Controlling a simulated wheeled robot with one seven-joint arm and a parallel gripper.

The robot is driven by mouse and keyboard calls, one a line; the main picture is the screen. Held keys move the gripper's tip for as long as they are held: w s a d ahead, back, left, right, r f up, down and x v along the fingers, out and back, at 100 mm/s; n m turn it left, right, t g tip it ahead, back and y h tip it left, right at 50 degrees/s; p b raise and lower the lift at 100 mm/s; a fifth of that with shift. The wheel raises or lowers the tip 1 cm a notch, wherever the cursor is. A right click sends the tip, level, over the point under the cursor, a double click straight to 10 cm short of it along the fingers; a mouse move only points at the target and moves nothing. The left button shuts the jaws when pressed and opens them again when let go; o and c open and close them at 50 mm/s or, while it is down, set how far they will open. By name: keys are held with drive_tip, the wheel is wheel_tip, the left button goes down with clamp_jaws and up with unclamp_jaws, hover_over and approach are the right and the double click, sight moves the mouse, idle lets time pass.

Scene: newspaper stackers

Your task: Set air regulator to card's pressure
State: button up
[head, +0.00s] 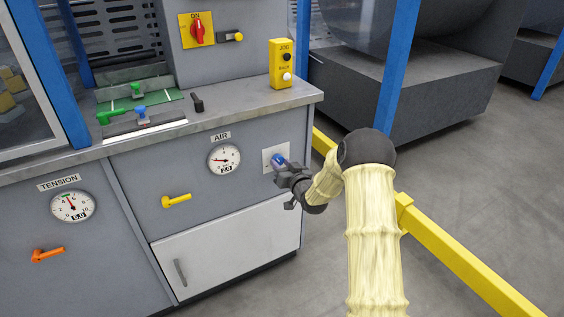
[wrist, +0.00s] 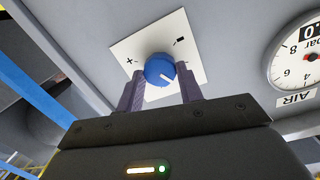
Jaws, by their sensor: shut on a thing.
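The air regulator knob is a blue round knob (wrist: 160,70) with a white pointer line, on a white plate (wrist: 120,50) marked plus and minus. My gripper (wrist: 161,90) is shut on the knob, with one finger on each side. In the head view my gripper (head: 284,172) reaches the knob (head: 277,159) from the right. The AIR gauge (head: 224,161) is a round white dial left of the knob, with a small number window whose digits are hard to read. It also shows upside down in the wrist view (wrist: 300,55). I see no readable pressure card.
A TENSION gauge (head: 72,206) and an orange handle (head: 47,255) are at the left. A yellow handle (head: 176,200) sits below the AIR gauge. A yellow JOG box (head: 282,64) stands on the counter. A yellow rail (head: 455,252) runs along the floor at the right.

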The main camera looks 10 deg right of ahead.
drive_tip(key=m+p, duration=0.3)
drive_tip(key=m, duration=0.3)
drive_tip(key=shift+y, duration=0.4)
drive_tip(key=m+p, duration=0.1)
drive_tip(key=m, duration=0.2)
drive_tip(key=m+p, duration=0.1)
drive_tip(key=m, duration=0.1)
drive_tip(key=shift+f+m+g+y+p, duration=0.15)
drive_tip(key=shift+m+g+y+p, duration=0.15)
drive_tip(key=shift+m+y, duration=0.1)
drive_tip(key=o, duration=1)
drive_tip(key=shift+d, duration=0.15)
